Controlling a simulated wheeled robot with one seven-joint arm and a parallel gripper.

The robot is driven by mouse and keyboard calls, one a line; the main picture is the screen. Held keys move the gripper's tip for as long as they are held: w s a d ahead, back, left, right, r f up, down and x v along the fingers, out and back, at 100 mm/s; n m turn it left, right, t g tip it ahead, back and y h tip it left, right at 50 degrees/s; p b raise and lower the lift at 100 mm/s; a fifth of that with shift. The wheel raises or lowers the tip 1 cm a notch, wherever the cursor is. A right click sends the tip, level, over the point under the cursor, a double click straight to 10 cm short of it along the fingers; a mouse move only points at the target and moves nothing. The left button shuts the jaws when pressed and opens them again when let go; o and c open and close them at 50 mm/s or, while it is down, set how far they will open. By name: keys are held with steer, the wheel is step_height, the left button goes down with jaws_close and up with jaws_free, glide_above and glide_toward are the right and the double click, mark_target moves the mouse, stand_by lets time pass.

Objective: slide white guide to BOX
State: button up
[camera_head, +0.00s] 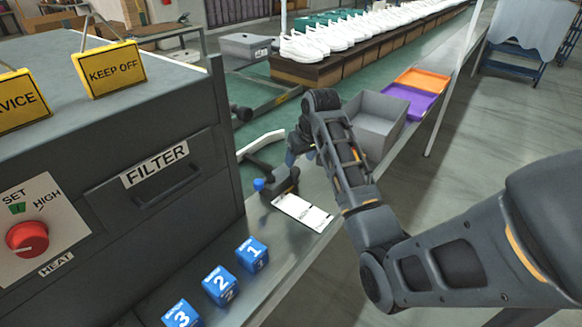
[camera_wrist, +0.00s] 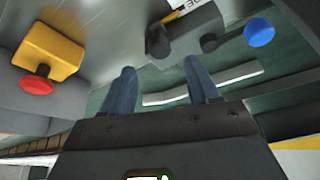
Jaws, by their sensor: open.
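A white guide (camera_head: 262,144) curves over the green belt beside the machine, left of my gripper (camera_head: 296,152) in the head view. In the wrist view its pale bar (camera_wrist: 232,77) runs behind my gripper (camera_wrist: 160,76), whose two blue fingers stand apart with nothing between them. A dark block (camera_head: 283,180) with a blue knob (camera_head: 260,184) sits just below my gripper. The knob also shows in the wrist view (camera_wrist: 259,32), as does the block (camera_wrist: 188,34). A white label plate (camera_head: 302,212) lies in front of the block; its print is too small to read.
A grey bin (camera_head: 378,118), a purple tray (camera_head: 412,98) and an orange tray (camera_head: 422,79) stand beyond my arm. Three blue numbered cubes (camera_head: 220,284) sit at the front. A dark machine (camera_head: 150,215) fills the left. A red button (camera_wrist: 36,85) shows in the wrist view.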

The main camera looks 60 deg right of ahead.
mark_target(295, 170)
steer(key=x, duration=0.6)
steer(key=shift+f, duration=0.25)
steer(key=shift+c, duration=0.3)
jaws_close()
